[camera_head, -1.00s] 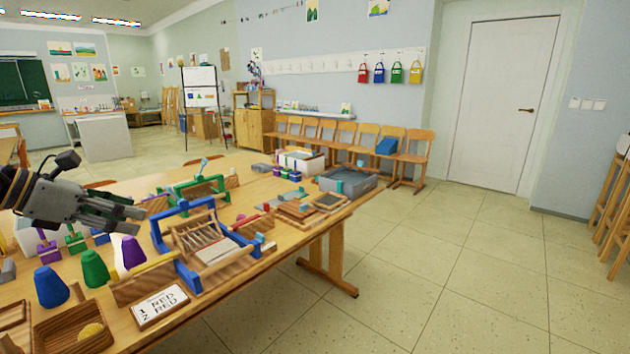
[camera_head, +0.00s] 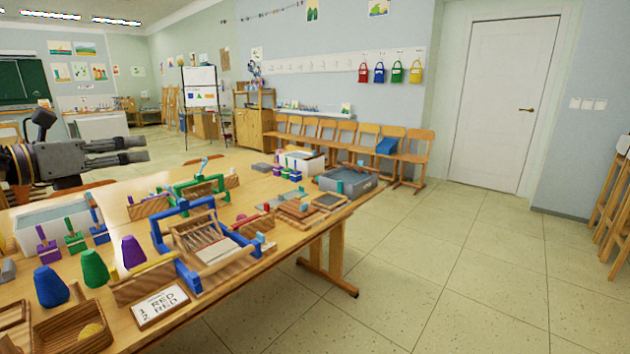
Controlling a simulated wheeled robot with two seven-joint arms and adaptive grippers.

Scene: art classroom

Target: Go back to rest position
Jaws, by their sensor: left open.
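My left gripper (camera_head: 132,151) comes in from the left edge, above the far left part of the wooden table. Its two fingers point right and are apart, with nothing between them. It hangs clear of the things on the table. My right gripper is not in view.
The wooden table (camera_head: 227,279) holds a blue-framed loom (camera_head: 166,233), a green-framed loom (camera_head: 203,188), blue (camera_head: 50,287), green (camera_head: 95,268) and purple (camera_head: 133,252) cones, a card (camera_head: 160,306) and a grey tray (camera_head: 347,181). Floor (camera_head: 430,270) at right is free.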

